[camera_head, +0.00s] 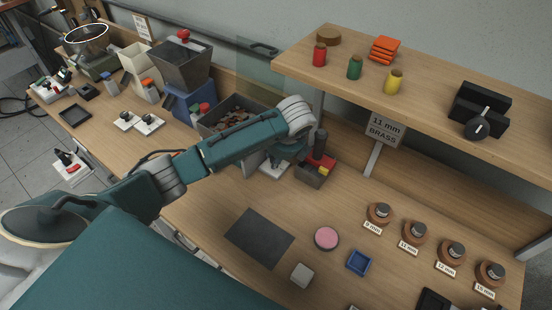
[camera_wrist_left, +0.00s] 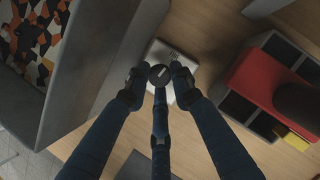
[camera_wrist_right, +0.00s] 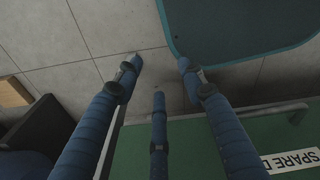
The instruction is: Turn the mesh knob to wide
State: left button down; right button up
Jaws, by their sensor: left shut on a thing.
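The mesh knob (camera_wrist_left: 160,78) is dark and round with a short pale mark on its face, slanted up to the right. It sits on a pale plate (camera_wrist_left: 158,52) with small print too small to read; the plate partly shows below my arm in the head view (camera_head: 268,167). My left gripper (camera_wrist_left: 160,71) has its fingertips on both sides of the knob and is shut on it. In the head view its fingers are largely hidden by the wrist. My right gripper (camera_wrist_right: 160,63) is open and empty, above the grey floor beside a green surface.
A bin of mixed pieces (camera_head: 237,112) stands left of the knob. A dark tray with a red part (camera_head: 320,160) stands close on its right. A dark mat (camera_head: 260,238), a pink disc (camera_head: 326,238) and a blue tray (camera_head: 359,262) lie nearer. A shelf (camera_head: 430,100) overhangs at right.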

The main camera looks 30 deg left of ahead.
pick_arm(q)
jog(key=m+h+b, duration=0.1)
jog(key=m+b, duration=0.2)
jog(key=b, duration=0.1)
jog(key=m+t+h+b, duration=0.1)
jog(key=m+b, duration=0.2)
jog(key=m, duration=0.1)
jog(key=m+h+b, duration=0.1)
jog(key=m+b, duration=0.2)
jog(key=b, duration=0.1)
jog(key=shift+s+a+f+m+t+h+b, duration=0.25)
jog(key=shift+a+f+m+t+h+b, duration=0.05)
jog(key=shift+a+f, duration=0.1)
jog(key=shift+a+r+m+h+b, duration=0.15)
jog(key=shift+m+h+b, duration=0.45)
jog(key=shift+m+b, duration=0.7)
jog(key=shift+r, duration=0.1)
jog(key=c, duration=1.5)
grip_release()
jog(key=shift+r, duration=0.1)
jog(key=v, duration=1.2)
